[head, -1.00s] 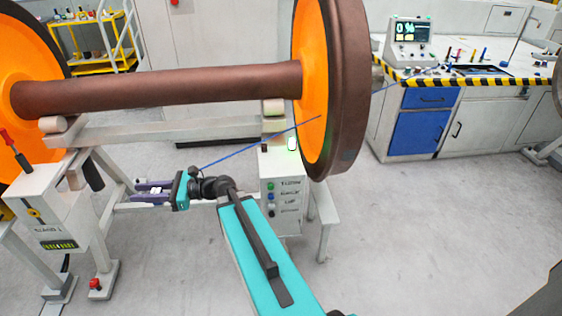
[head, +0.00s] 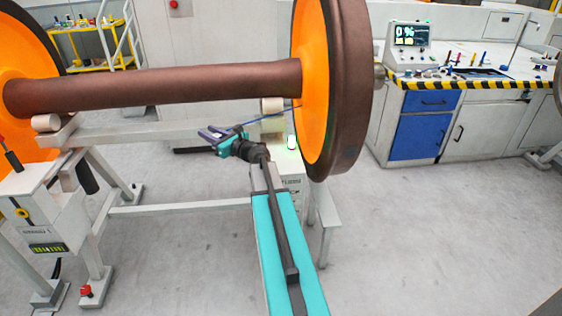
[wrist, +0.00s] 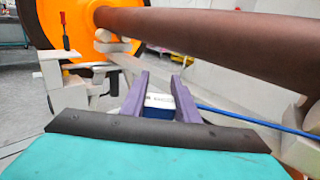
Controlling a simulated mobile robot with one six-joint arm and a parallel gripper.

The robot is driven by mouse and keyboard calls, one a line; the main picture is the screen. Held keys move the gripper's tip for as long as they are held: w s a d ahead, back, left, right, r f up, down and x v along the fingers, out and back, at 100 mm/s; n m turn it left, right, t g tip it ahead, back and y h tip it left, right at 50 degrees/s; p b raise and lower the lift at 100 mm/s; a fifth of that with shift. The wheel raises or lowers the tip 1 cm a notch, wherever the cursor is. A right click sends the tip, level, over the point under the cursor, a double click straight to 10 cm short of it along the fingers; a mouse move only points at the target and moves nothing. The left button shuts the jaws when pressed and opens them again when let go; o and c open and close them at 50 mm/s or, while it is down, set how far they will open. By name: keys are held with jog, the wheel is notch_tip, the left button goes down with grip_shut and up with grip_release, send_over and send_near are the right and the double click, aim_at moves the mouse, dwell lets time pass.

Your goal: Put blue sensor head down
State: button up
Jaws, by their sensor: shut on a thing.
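My gripper (head: 213,134) is below the brown axle of the wheelset, in front of the grey gantry beam. Its purple fingers (wrist: 159,95) are shut on the blue sensor head (wrist: 157,112), which shows a white labelled top between them in the wrist view. In the head view the sensor head is too small to make out clearly. A blue cable (wrist: 240,119) runs off to the right from near the fingers, and in the head view it passes toward the orange wheel.
The axle (head: 160,88) spans above my gripper between two orange wheels (head: 310,85). A control box (head: 290,170) with a green light stands right of my arm. A left post box (head: 40,205) carries a red-handled tool. A console (head: 460,75) stands at the back right.

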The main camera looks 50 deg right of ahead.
jog(key=shift+d, duration=0.25)
jog(key=p, duration=0.5)
send_over(264, 145)
jog(key=s+a, duration=0.2)
jog(key=a, duration=0.1)
notch_tip(264, 145, down, 2)
jog(key=shift+s+d+f, duration=0.15)
jog(key=shift+d+f, duration=0.1)
jog(key=shift+f, duration=0.3)
jog(key=shift+f, duration=0.1)
jog(key=shift+f+p, duration=0.45)
jog(key=shift+f, duration=1.05)
jog(key=shift+s+d+f+p, duration=0.1)
jog(key=shift+d+f+p, duration=0.05)
jog(key=shift+f+p, duration=0.15)
jog(key=shift+f+b, duration=0.2)
jog(key=shift+b, duration=0.1)
